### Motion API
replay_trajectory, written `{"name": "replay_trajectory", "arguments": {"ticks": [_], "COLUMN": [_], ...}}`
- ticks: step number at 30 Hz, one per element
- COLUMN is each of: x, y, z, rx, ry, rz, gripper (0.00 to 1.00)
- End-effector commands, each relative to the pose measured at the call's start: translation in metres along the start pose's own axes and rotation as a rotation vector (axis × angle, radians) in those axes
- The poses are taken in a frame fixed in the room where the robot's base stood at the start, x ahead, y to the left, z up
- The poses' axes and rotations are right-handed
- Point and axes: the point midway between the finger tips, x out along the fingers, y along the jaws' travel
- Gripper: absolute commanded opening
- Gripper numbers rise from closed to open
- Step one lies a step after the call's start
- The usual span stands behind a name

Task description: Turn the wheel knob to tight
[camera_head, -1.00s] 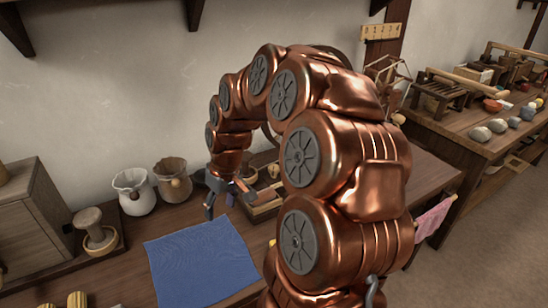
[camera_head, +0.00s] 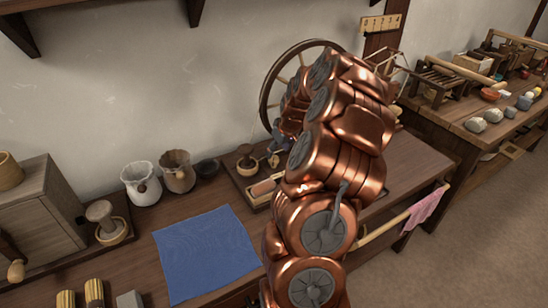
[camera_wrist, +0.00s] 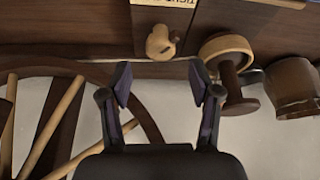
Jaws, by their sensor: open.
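A small pale wooden knob (camera_wrist: 160,42) sits on a dark wooden face in the wrist view, below a pale label (camera_wrist: 166,4) with upside-down lettering cut off by the top edge. My gripper (camera_wrist: 160,80) is open and empty. Its two fingers are spread, and the knob shows beyond them, roughly centred between the tips and apart from them. The large spoked wheel (camera_wrist: 72,110) fills the left of the wrist view. In the head view the wheel (camera_head: 267,88) stands against the wall, partly behind my arm. There my gripper is mostly hidden, and I cannot make out the knob.
A wooden spool-shaped piece (camera_wrist: 228,72) and a brown pot (camera_wrist: 294,86) are right of my fingers in the wrist view. On the bench are a blue cloth (camera_head: 205,252), a white jar (camera_head: 141,184) and a brown jar (camera_head: 177,171). A second table (camera_head: 440,112) holds several stones.

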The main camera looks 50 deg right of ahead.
Motion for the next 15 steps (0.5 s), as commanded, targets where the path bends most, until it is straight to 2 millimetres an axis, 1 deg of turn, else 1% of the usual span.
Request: {"name": "replay_trajectory", "arguments": {"ticks": [1,7,12,15], "x": [0.007,0.035,0.050,0.054], "y": [-0.001,-0.002,-0.001,-0.001], "z": [0.001,0.001,0.000,0.001], "rx": [0.000,0.000,-0.001,-0.001], "ry": [-0.004,-0.004,-0.003,-0.003], "rz": [-0.003,-0.003,-0.002,-0.002], "gripper": [0.62,0.62,0.62,0.62]}}
